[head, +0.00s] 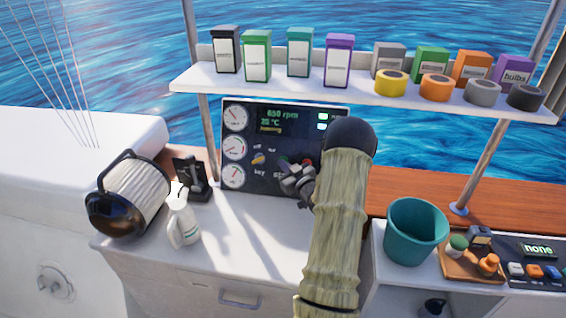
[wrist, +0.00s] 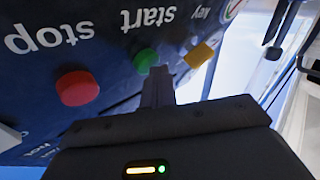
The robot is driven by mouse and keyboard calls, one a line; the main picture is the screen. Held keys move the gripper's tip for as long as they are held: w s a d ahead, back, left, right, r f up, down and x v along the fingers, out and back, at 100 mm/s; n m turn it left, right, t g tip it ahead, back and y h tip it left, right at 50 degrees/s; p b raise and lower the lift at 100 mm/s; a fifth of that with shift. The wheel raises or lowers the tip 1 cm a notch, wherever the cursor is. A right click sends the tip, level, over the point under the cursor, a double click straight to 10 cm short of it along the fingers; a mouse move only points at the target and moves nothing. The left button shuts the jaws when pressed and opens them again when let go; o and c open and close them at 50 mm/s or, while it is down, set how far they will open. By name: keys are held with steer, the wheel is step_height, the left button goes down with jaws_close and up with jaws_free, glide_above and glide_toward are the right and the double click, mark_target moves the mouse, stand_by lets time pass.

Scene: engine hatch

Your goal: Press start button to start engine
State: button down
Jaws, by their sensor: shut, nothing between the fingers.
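The dark engine panel (head: 240,185) stands upright behind the counter. In the wrist view its lettering is upside down. The green start button (wrist: 146,59) is partly covered by my fingertips. The red stop button (wrist: 77,88) is to its left and the yellow key knob (wrist: 198,54) to its right. My gripper (wrist: 160,72) is shut and empty, its tips right at the green button; I cannot tell whether they touch it. The panel display (head: 282,118) seems to read 650 rpm.
A shelf (head: 350,90) with several boxes and tape rolls runs above the panel. A white-and-black canister (head: 130,195), a white bottle (head: 183,222) and a dark handset (head: 190,178) stand left. A teal bucket (head: 415,232) stands right. The counter below the panel is clear.

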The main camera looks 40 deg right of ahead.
steer(key=shift+s+a+r, duration=0.3)
steer(key=shift+s+a, duration=0.15)
steer(key=s+a+r, duration=0.2)
steer(key=s+a, duration=0.1)
steer(key=shift+a, duration=0.25)
stand_by(0.5)
steer(key=shift+p, duration=0.3)
stand_by(0.4)
